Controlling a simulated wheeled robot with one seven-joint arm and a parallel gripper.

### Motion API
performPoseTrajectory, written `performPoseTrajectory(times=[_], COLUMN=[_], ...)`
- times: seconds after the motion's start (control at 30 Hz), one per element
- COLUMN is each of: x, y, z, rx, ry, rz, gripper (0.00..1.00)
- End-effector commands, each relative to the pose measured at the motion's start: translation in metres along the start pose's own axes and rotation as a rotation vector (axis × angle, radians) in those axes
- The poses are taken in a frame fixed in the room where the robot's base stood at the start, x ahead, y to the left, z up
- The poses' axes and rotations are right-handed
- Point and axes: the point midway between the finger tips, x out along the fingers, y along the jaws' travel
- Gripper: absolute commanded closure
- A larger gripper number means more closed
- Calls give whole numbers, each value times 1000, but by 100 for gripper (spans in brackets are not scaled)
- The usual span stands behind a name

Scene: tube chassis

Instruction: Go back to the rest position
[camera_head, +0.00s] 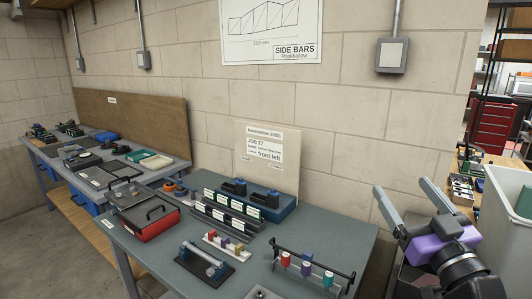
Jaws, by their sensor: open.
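My gripper (408,209) is at the right of the head view, raised beside the right end of the near workbench (338,232). Its two grey fingers are spread apart with nothing between them. Its purple-and-black body is at the lower right. The gripper appears apart from the things on the bench. Part of my arm below it is cut off by the frame edge.
The bench holds a rack with coloured pieces (306,267), a black tray with a clear tube (205,262), labelled blocks (228,218) and a red toolbox (150,220). A job card (266,155) stands behind. A light grey bin (504,220) is right of my gripper.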

Motion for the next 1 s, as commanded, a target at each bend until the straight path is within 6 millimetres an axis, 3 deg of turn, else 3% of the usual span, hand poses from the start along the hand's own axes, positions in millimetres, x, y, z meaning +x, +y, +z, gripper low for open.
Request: performPoseTrajectory(times=[0.43, 0.7, 1.0], x=[-143, -243, -352], y=[-28, -58, -92], z=[56, 80, 91], rx=[274, 292, 219], ry=[51, -25, -201], rz=[280, 351, 313], gripper=[19, 19, 19])
